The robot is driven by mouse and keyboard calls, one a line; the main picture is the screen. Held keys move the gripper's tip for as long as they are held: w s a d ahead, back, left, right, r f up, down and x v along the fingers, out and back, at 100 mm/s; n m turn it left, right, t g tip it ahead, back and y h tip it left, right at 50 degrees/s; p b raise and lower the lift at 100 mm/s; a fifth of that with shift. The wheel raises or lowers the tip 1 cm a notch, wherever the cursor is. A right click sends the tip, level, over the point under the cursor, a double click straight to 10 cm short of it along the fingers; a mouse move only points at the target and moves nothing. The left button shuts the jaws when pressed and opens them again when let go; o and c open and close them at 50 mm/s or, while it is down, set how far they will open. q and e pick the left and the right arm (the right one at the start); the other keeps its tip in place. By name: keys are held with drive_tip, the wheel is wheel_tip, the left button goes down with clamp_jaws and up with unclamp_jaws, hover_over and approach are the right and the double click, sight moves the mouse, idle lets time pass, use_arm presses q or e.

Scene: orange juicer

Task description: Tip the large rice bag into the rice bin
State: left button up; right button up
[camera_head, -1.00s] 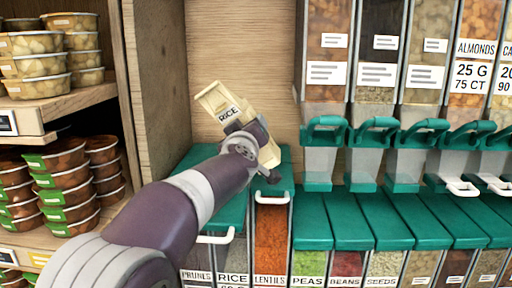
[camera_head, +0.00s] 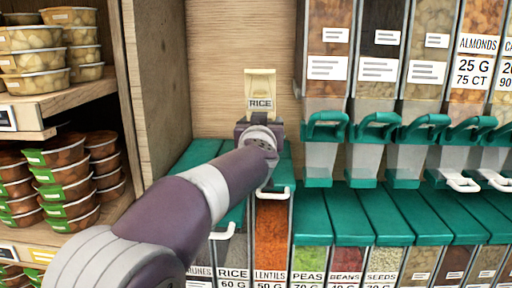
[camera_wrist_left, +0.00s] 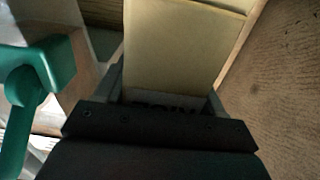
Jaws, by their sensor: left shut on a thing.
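The rice bag (camera_head: 260,88) is a cream-coloured packet with a "RICE" label, held upright in front of the wooden back panel. My left gripper (camera_head: 258,124) is shut on it, and the arm hides the bag's lower part. In the left wrist view the bag (camera_wrist_left: 185,50) rises from between the gripper's jaws (camera_wrist_left: 160,98). The rice bin (camera_head: 233,262) is labelled "RICE" at the front and sits below the arm, left of the lentils bin. A green lid shows over it, partly hidden by my arm. My right gripper is not in view.
Lentils (camera_head: 271,240), peas and other green-lidded bins stand in a row to the right. Tall dispensers with green spouts (camera_head: 325,130) hang above them. A shelf with stacked tubs (camera_head: 70,175) and a wooden side panel (camera_head: 160,90) stand at the left.

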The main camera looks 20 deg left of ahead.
use_arm(q)
drive_tip(key=v, duration=0.7)
drive_tip(key=shift+s, duration=0.2)
drive_tip(key=shift+d, duration=0.1)
